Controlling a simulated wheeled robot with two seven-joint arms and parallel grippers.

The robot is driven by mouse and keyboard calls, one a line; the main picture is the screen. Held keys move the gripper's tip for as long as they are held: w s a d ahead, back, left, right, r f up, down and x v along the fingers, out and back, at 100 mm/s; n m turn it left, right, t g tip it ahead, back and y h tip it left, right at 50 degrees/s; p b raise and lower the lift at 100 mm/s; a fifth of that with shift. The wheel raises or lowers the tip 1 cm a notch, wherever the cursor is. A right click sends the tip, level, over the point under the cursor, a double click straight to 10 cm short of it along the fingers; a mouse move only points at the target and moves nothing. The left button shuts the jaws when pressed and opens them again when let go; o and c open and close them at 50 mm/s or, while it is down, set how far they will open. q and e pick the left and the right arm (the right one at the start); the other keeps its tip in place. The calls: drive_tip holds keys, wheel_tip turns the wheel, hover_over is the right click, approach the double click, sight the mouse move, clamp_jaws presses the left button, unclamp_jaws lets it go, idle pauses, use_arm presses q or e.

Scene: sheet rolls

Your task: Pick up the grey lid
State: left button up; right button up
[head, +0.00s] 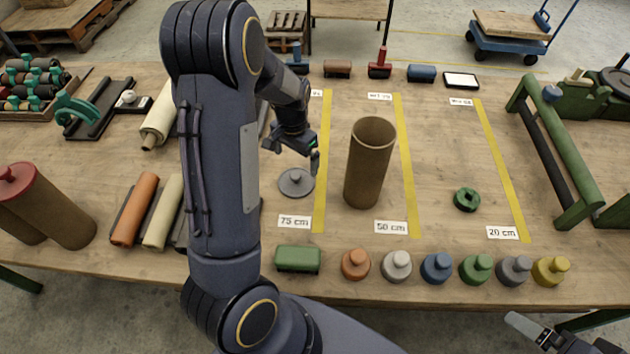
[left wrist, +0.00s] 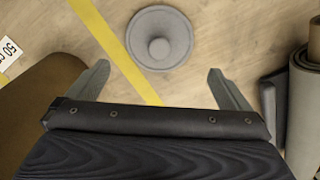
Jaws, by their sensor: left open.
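A grey lid (head: 296,183), a flat round disc with a centre knob, lies on the table left of the tall brown tube. In the left wrist view the grey lid (left wrist: 160,38) lies ahead of the fingertips, between their lines. My left gripper (head: 313,158) is open and empty just above and behind the lid, apart from it; its two spread fingers (left wrist: 160,85) show in the left wrist view. My right gripper (head: 556,331) is at the bottom right, partly cut off by the frame, with its fingers apart.
The open brown tube (head: 370,165) stands upright close to the lid's right. Several coloured knobbed caps, including a grey one (head: 514,270), line the front edge beside a green block (head: 298,259). Sheet rolls (head: 137,208) lie at left. Yellow strips (head: 323,200) cross the table.

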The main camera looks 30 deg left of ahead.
sight(295, 175)
use_arm(q)
drive_tip(key=f, duration=0.2)
drive_tip(key=f+p, duration=0.1)
drive_tip(key=f, duration=0.4)
drive_tip(key=shift+s+f, duration=0.4)
drive_tip(key=shift+c, duration=0.4)
drive_tip(key=c, duration=0.6)
drive_tip(key=shift+r, duration=0.1)
